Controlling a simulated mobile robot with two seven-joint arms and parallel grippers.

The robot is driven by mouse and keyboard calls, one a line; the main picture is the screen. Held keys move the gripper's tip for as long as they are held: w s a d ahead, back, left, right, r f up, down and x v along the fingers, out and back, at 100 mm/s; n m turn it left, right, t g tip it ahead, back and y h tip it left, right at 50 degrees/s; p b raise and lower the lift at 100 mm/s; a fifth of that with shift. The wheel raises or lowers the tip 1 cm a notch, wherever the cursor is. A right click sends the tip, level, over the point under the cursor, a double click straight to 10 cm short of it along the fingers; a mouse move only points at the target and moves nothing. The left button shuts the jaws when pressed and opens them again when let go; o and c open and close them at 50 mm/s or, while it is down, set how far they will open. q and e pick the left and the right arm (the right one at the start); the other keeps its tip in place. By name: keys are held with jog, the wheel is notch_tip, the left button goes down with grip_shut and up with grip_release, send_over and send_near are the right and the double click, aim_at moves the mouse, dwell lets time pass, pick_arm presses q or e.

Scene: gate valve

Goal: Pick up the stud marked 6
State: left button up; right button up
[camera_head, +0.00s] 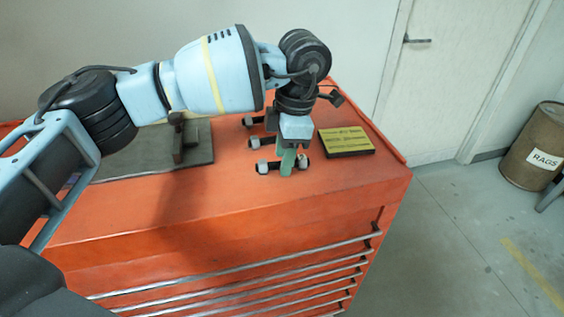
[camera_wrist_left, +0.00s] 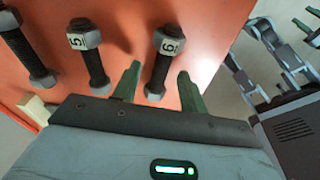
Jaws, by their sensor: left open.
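Dark studs with pale hex nuts lie on the red cabinet top in the head view: a front stud (camera_head: 263,167), a middle stud (camera_head: 255,142) and a back stud (camera_head: 248,121). My left gripper (camera_head: 289,163) points down, open, over the front stud. In the left wrist view, one stud (camera_wrist_left: 160,72) lies between the spread green fingers of my left gripper (camera_wrist_left: 160,78); contact cannot be told. Its nut label looks like a 5 or 6. Another stud (camera_wrist_left: 94,65) beside it has a similar label. A third stud (camera_wrist_left: 24,50) shows no readable mark.
A yellow plaque (camera_head: 345,139) on a dark base lies right of the studs. A dark mat (camera_head: 140,160) with an upright block lies to the left. The cabinet's front top is clear. A rags drum (camera_head: 533,145) stands on the floor. Green tips, perhaps my right gripper, show at the wrist view's edge.

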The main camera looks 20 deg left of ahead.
pick_arm(q)
jog(key=shift+s+f, duration=0.1)
jog(key=shift+f, duration=0.4)
grip_shut()
jog(key=shift+r, duration=0.1)
jog(key=shift+r, duration=0.4)
jog(key=r, duration=0.2)
jog(key=shift+s+d+r, duration=0.1)
jog(key=shift+s+r, duration=0.15)
jog(key=shift+r, duration=0.05)
jog(key=s+d, duration=0.2)
jog(key=s, duration=0.5)
jog(key=s+d+r+b, duration=0.1)
jog(key=s+d, duration=0.2)
jog(key=s, duration=0.4)
jog(key=shift+s+d+r, duration=0.15)
jog(key=shift+s+r, duration=0.1)
